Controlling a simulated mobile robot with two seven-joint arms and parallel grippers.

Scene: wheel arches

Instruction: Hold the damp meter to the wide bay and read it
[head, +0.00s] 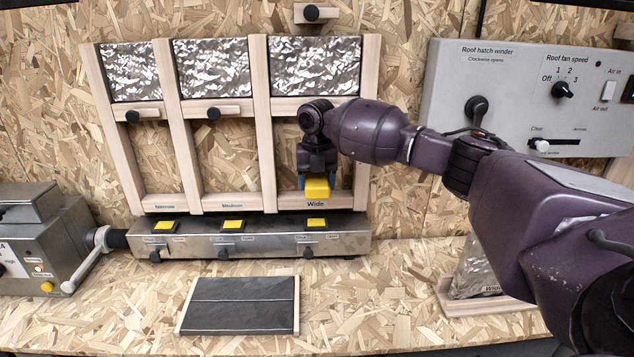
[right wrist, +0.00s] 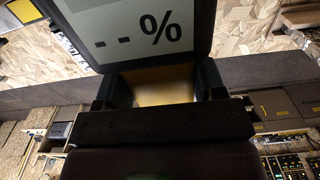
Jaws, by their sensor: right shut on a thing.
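The damp meter (head: 317,187) is yellow. My right gripper (head: 316,176) is shut on it, pointing down in front of the lower part of the wide bay (head: 290,150), just above the "Wide" label. The head view does not show whether the meter touches the bay's back board. In the right wrist view the meter's screen (right wrist: 135,30) shows two dashes and a percent sign, with no number. Its yellow body (right wrist: 160,85) sits between the fingers. My left gripper is not in view.
The narrow bay (head: 150,160) and medium bay (head: 222,150) stand left of the wide one, crinkled foil above each. A metal box (head: 185,245) with yellow-topped parts runs below. A dark panel (head: 240,303) lies on the bench. A grey control panel (head: 445,90) is at right.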

